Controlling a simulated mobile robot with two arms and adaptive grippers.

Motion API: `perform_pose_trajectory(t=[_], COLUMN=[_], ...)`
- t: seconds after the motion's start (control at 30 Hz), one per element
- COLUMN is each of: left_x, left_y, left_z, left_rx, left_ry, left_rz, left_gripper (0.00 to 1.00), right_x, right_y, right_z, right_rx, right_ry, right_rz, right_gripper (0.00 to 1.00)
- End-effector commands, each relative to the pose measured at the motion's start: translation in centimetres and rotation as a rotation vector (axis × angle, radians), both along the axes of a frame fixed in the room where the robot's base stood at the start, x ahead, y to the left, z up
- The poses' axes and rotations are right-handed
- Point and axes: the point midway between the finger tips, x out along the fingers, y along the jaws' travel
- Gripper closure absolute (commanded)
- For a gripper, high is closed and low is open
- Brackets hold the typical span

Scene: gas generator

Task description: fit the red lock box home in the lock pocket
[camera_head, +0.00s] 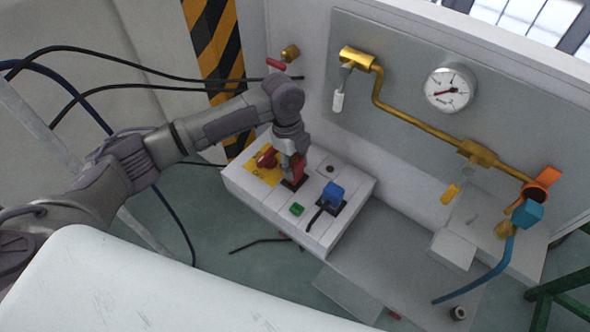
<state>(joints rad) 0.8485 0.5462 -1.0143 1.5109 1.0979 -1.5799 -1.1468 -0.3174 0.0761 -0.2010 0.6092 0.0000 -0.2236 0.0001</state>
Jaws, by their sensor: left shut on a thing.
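The red lock box (297,168) is in the grip of my left gripper (291,160) over the white control panel (322,232). My left gripper is shut on it, and the wrist hides part of the box. My right gripper is not in view.
Close by on the panel are a red rotary switch (266,157) on a yellow plate, a blue plug (333,193) and a green button (297,209). Behind stands a grey board with brass pipe (420,125) and a gauge (450,88). A white surface (150,290) fills the lower left.

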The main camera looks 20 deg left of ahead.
Motion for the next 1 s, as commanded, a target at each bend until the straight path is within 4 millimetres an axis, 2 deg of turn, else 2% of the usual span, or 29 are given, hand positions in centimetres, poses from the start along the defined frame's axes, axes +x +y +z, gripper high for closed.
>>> perform_pose_trajectory(t=[0.1,0.3,0.57,0.6,0.7,0.73,1.0], left_x=[-0.1,0.0,0.0,0.0,-0.1,-0.1,0.0], left_y=[0.0,0.0,0.0,0.0,0.0,0.0,0.0], left_z=[-2.0,-2.7,-3.0,-3.0,-3.0,-3.0,-3.0], left_rx=[0.0,0.0,0.0,0.0,0.0,0.0,0.0], left_ry=[0.003,-0.001,0.001,0.001,0.001,0.001,0.001], left_rz=[0.001,0.0,0.0,0.0,0.0,0.0,0.0], left_gripper=[0.97,0.97,0.97,0.51,0.35,0.3,0.3], right_x=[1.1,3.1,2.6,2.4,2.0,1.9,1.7], right_y=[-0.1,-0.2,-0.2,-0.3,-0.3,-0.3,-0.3], right_z=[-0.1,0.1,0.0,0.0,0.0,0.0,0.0], right_rx=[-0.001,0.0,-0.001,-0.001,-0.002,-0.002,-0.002], right_ry=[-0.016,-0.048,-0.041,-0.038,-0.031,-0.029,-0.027], right_rz=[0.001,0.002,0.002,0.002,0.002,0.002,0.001], right_gripper=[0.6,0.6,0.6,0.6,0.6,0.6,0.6])
